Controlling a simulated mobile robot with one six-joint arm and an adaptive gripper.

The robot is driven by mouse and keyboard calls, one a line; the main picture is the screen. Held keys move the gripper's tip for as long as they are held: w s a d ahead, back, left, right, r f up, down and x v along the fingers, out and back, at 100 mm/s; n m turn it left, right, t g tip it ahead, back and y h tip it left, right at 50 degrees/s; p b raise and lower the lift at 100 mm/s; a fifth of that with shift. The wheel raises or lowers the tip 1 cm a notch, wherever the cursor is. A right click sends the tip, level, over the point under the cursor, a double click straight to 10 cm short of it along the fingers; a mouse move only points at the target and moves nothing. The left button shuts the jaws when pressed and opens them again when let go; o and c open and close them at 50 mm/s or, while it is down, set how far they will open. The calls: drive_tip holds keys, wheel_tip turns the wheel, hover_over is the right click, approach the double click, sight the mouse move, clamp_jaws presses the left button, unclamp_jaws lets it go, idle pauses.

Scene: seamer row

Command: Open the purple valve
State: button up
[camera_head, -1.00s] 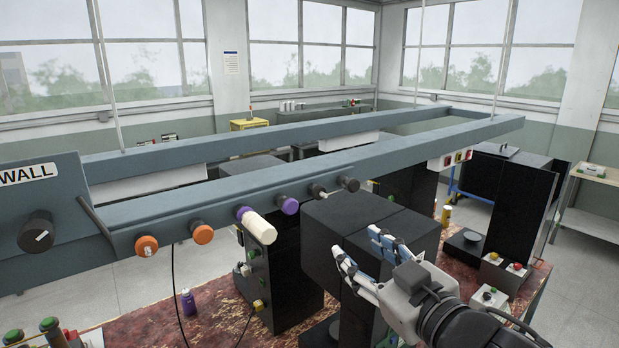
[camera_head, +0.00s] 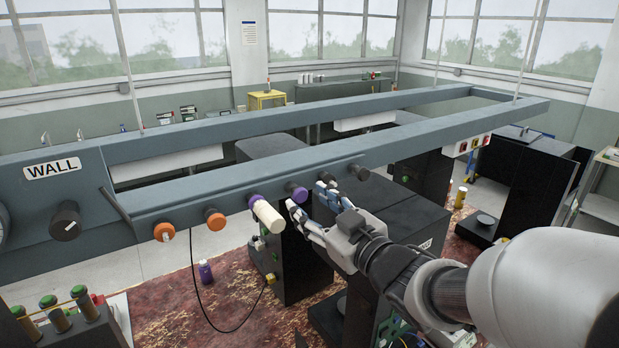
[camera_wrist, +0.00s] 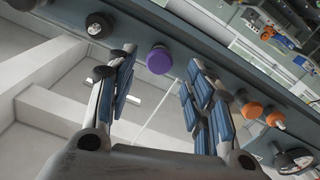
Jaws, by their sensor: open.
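A purple valve knob (camera_head: 297,191) sits on the front face of the grey-blue rail. It also shows in the wrist view (camera_wrist: 159,60), between and beyond my fingers. A second purple knob (camera_head: 255,201) to its left has a cream cylinder (camera_head: 267,217) sticking out in front of it. My gripper (camera_head: 311,199) is open and empty, with its blue-padded fingers just in front of the right-hand purple knob. In the wrist view my gripper (camera_wrist: 162,78) has one finger on each side of that knob. I cannot tell whether either finger touches it.
Orange knobs (camera_head: 214,221) lie left along the rail (camera_head: 185,205), with a dark WALL knob (camera_head: 66,221) further left. Dark knobs (camera_head: 359,172) lie to the right, close to my gripper. Black machine blocks (camera_head: 370,215) stand below. A purple bottle (camera_head: 206,272) stands on the worn red surface.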

sight(302, 196)
drive_tip(key=x, duration=0.5)
drive_tip(key=shift+w, duration=0.1)
drive_tip(key=shift+c, duration=0.4)
clamp_jaws()
